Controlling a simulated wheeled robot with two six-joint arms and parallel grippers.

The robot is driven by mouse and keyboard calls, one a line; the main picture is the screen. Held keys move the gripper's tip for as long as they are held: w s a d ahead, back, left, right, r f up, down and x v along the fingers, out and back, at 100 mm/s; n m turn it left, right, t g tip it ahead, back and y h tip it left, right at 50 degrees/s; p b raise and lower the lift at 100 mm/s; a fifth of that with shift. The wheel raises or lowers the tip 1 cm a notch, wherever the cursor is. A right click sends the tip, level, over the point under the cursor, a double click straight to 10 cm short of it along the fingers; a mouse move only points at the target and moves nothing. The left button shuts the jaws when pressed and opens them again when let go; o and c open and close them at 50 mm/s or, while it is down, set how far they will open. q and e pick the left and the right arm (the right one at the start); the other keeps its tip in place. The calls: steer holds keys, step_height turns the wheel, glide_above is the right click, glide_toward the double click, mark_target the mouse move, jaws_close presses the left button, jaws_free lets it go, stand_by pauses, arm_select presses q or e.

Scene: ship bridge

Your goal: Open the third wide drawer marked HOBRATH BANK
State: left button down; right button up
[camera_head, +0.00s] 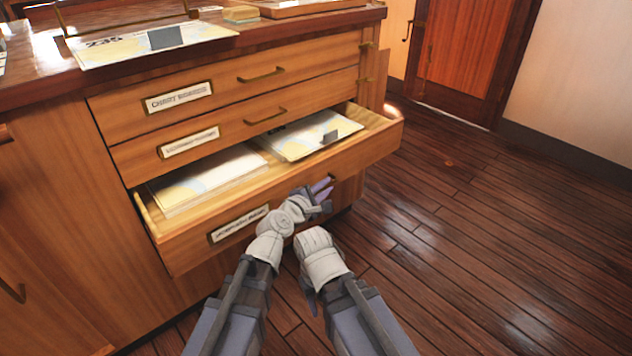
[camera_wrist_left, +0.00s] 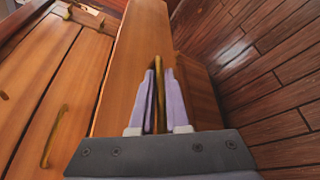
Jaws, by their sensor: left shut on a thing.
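The third wide drawer (camera_head: 375,148) stands pulled out of the wooden cabinet, with papers or charts lying inside. Its label plate (camera_head: 238,224) is on the front, too small to read. My left gripper (camera_head: 322,188) is at the drawer front, shut on the brass handle (camera_wrist_left: 157,85), which shows between its fingers in the left wrist view. The handle is mostly hidden by the gripper in the head view. My right arm (camera_head: 320,258) hangs beside the left one, below the drawer; its fingertips are hidden, so its jaws cannot be judged.
Two shut drawers (camera_head: 300,75) with brass handles and label plates sit above the open one. A chart (camera_head: 120,48) with a dark block lies on the cabinet top. The wooden floor (camera_head: 480,230) to the right is clear up to a door (camera_head: 470,50).

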arm_select(q)
steer(key=shift+s+d, duration=0.75)
steer(key=shift+s, duration=0.3)
arm_select(e)
steer(key=shift+s+d, duration=0.3)
steer(key=shift+s, duration=0.1)
arm_select(q)
steer(key=c, duration=0.9)
jaws_free()
steer(key=shift+r, duration=0.15)
arm_select(e)
steer(key=shift+r, duration=0.1)
arm_select(q)
step_height(320, 180, up, 10)
steer(key=p, duration=1)
arm_select(e)
step_height(320, 180, up, 10)
arm_select(q)
steer(key=shift+f, duration=0.2)
